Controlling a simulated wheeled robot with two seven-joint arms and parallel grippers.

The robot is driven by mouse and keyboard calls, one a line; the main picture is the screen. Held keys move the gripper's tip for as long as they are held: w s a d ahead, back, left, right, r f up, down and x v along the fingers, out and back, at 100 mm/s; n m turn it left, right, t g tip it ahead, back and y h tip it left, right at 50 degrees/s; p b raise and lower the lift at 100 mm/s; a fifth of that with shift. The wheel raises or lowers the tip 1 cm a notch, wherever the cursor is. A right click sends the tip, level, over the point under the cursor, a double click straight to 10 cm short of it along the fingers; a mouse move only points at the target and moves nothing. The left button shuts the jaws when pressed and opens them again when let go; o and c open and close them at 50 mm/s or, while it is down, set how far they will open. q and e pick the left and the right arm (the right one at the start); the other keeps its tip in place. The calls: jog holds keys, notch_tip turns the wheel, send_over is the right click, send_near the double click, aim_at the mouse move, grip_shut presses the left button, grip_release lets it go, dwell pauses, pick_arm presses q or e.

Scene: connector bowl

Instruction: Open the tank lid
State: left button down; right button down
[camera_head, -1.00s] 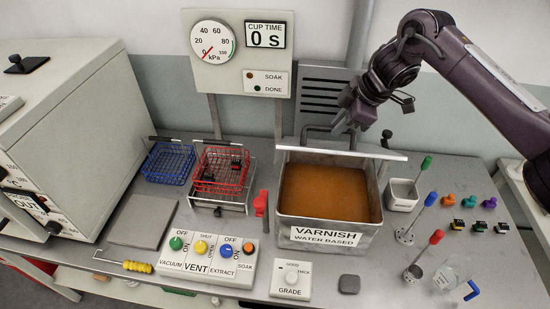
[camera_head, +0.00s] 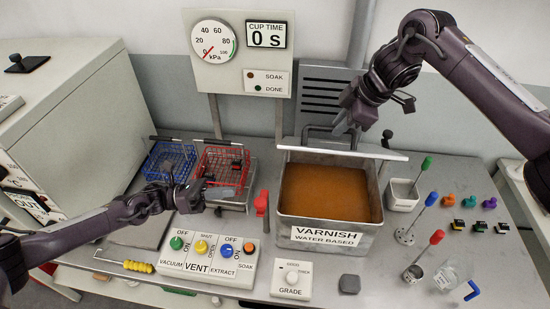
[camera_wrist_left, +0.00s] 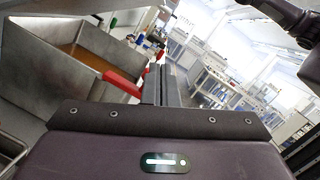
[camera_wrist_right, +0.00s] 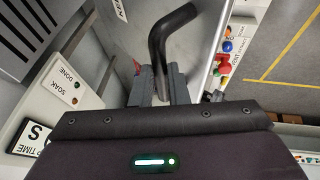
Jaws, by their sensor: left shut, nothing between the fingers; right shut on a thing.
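The varnish tank (camera_head: 325,237) stands open with brown liquid inside; it also shows in the left wrist view (camera_wrist_left: 62,50). Its lid (camera_head: 345,154) is raised at the back rim and seen nearly edge-on. My right gripper (camera_head: 344,122) is above the back of the tank, shut on a black bent handle (camera_wrist_right: 165,40), seemingly the lid's. The join of handle and lid is not clear. My left gripper (camera_head: 232,191) is shut and empty, above the front of the red basket's stand, left of the red lever (camera_head: 261,204). In the left wrist view its fingers (camera_wrist_left: 160,82) appear beside the red lever.
A blue basket (camera_head: 152,172) and a red basket (camera_head: 208,158) stand behind my left gripper. The control box (camera_head: 205,262) and grade box (camera_head: 291,281) are in front. Small cups, tools and coloured connectors (camera_head: 470,226) lie right of the tank. A gauge panel (camera_head: 238,50) stands behind.

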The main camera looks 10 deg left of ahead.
jog(key=shift+w+d+f, duration=0.1)
jog(key=shift+d+f, duration=0.05)
jog(key=shift+f, duration=0.15)
pick_arm(q)
jog(key=w+d+r+n, duration=0.2)
jog(key=w+d+r, duration=0.2)
jog(key=d+r, duration=0.4)
jog(key=shift+w+d+r+h, duration=0.3)
jog(key=shift+w+d+r, duration=0.05)
jog(key=shift+d, duration=1.85)
